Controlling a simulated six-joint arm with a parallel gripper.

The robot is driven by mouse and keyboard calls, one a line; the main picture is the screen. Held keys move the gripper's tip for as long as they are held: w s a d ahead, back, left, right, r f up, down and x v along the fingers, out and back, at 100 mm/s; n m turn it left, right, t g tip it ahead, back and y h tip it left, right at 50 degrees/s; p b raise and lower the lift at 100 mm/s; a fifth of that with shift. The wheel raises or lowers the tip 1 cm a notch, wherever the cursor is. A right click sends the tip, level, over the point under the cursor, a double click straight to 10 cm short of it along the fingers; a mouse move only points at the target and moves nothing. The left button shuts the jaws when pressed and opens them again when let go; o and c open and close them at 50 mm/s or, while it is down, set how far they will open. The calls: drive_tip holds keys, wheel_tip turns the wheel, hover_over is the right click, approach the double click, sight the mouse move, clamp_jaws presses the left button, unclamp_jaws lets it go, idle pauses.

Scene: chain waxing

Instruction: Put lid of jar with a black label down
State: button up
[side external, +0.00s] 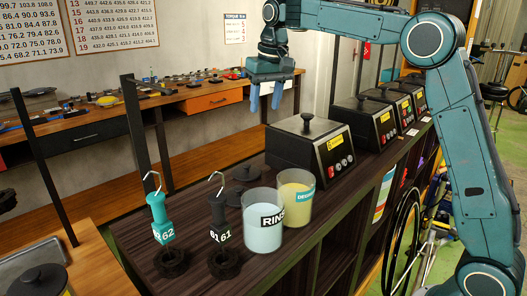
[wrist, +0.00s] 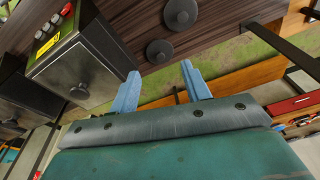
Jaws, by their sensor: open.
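The jar with a black label (side external: 263,227) reads "RINS…" and holds pale blue liquid. It stands open, without a lid, at the front of the dark bench. Two dark round lids with knobs lie flat on the bench behind the jars: one farther back (side external: 243,172), one nearer and partly hidden by the jar (side external: 235,194). Both show in the wrist view, one at the top (wrist: 180,12), one lower (wrist: 159,51); I cannot tell which belongs to which jar. My gripper (side external: 265,108) is open and empty, pointing down, well above the bench and apart from the lids; its fingers show in the wrist view (wrist: 160,70).
A jar of yellow liquid with a teal label (side external: 296,203) stands open beside the black-label jar. Teal (side external: 160,220) and black (side external: 220,220) numbered holders with hooks stand left. A black heater box (side external: 310,150) stands behind the jars, with more boxes beyond.

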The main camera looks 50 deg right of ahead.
drive_tip(key=s+a+r+n+t, duration=0.1)
drive_tip(key=s, duration=0.9)
drive_tip(key=s+a+r+n+t, duration=0.1)
drive_tip(key=s+a, duration=0.1)
drive_tip(key=s, duration=0.7)
drive_tip(key=s+f, duration=0.4)
drive_tip(key=s, duration=0.3)
drive_tip(key=s+a+f+t, duration=0.1)
drive_tip(key=s+f, duration=0.4)
drive_tip(key=s, duration=0.3)
drive_tip(key=shift+s+f+n, duration=0.3)
drive_tip(key=shift+n, duration=0.1)
